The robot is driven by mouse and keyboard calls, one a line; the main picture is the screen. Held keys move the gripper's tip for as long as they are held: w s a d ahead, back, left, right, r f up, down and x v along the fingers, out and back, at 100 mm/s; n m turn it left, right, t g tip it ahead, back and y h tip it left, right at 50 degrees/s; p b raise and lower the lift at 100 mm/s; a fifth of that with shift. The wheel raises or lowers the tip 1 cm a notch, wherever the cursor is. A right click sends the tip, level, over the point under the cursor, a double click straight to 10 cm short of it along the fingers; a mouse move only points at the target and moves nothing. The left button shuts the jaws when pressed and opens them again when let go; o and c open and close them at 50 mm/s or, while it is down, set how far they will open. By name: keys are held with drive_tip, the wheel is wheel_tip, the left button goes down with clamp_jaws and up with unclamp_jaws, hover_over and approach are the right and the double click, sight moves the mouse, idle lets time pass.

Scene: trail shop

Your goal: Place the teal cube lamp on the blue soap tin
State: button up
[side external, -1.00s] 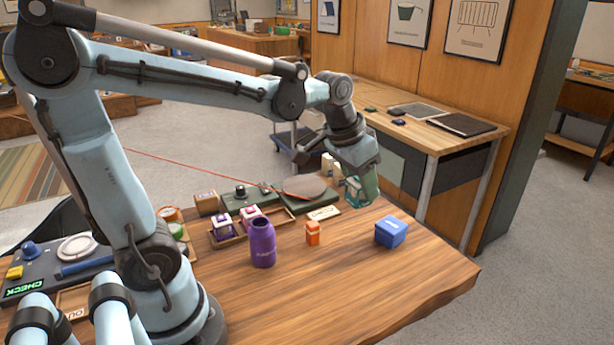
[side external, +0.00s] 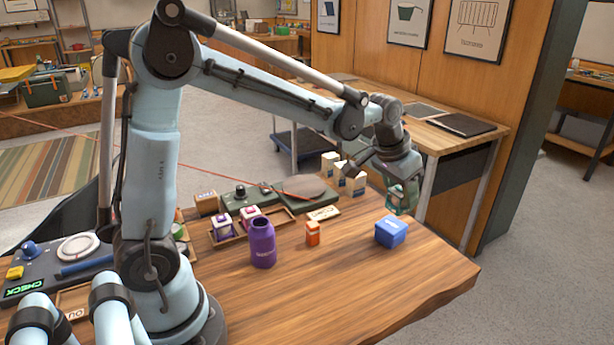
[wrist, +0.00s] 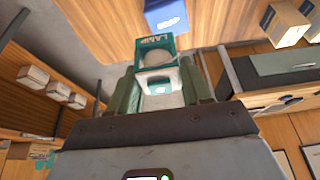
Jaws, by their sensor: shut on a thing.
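The teal cube lamp (wrist: 155,60) has a teal frame and a pale round part inside. My gripper (side external: 401,200) is shut on it and holds it above the table, behind the blue soap tin; the wrist view shows a finger on each side of the lamp. In the side view the lamp (side external: 403,196) is partly covered by the fingers. The blue soap tin (side external: 391,232) is a box with a small pale label on the wooden table. It also shows in the wrist view (wrist: 166,14), apart from the lamp.
A purple bottle (side external: 262,244) and a small orange bottle (side external: 312,234) stand left of the tin. A wooden tray (side external: 235,236) holds white-and-purple boxes. Several pale cartons (side external: 340,172) stand behind. The table (side external: 400,285) is clear in front of the tin.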

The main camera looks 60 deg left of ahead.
sight(395, 206)
drive_tip(key=shift+w+a+f, duration=0.25)
drive_tip(key=shift+a+f, duration=0.15)
drive_tip(key=shift+a, duration=0.1)
drive_tip(key=shift+w+a+f, duration=0.25)
drive_tip(key=shift+a+f, duration=0.1)
drive_tip(key=shift+a, duration=0.1)
drive_tip(key=shift+f, duration=1.9)
drive_tip(key=shift+f, duration=0.15)
drive_tip(key=o, duration=1.1)
